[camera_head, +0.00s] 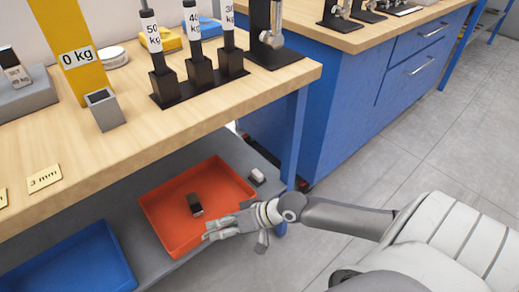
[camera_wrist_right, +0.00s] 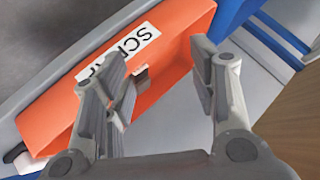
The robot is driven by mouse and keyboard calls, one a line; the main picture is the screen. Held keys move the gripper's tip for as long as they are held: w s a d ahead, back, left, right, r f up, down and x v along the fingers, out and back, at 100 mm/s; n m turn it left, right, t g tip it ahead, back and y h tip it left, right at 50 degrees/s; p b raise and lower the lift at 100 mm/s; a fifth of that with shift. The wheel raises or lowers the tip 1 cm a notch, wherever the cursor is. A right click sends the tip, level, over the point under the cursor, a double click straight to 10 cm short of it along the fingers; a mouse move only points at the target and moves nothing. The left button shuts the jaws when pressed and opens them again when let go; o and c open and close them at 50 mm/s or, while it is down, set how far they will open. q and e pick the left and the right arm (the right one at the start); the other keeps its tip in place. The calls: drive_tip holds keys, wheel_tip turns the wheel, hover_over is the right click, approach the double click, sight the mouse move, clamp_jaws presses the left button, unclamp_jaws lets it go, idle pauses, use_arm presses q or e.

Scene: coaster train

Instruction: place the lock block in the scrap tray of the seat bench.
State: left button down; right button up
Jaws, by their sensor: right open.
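The orange scrap tray (camera_head: 160,212) lies on the grey lower shelf of the bench. It also shows in the wrist view (camera_wrist_right: 172,72), with a white label on its wall that is partly covered by a finger. A small dark block with a pale end (camera_head: 195,204), which looks like the lock block, lies inside on the tray's floor. My right gripper (camera_head: 212,230) is open at the tray's front right edge, apart from the dark block. In the wrist view its spread fingers (camera_wrist_right: 163,88) have no object clamped between them. My left gripper is out of view.
A small pale object (camera_head: 257,176) lies on the shelf right of the tray. A blue tray (camera_head: 75,265) is to its left. The wooden bench top (camera_head: 130,120) overhangs the shelf, with a blue leg (camera_head: 294,140) near my right arm. Grey floor (camera_head: 400,130) is open at right.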

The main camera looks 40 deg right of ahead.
drive_tip(key=s+a+n+g+h, duration=0.1)
drive_tip(key=s+a+n+g, duration=0.15)
drive_tip(key=s+a, duration=0.3)
drive_tip(key=s+d+g+h, duration=0.1)
drive_tip(key=s+d+h, duration=0.5)
drive_tip(key=s, duration=0.6)
drive_tip(key=shift+d+r+g, duration=0.3)
drive_tip(key=shift+d+g, duration=0.05)
drive_tip(key=shift+d, duration=0.05)
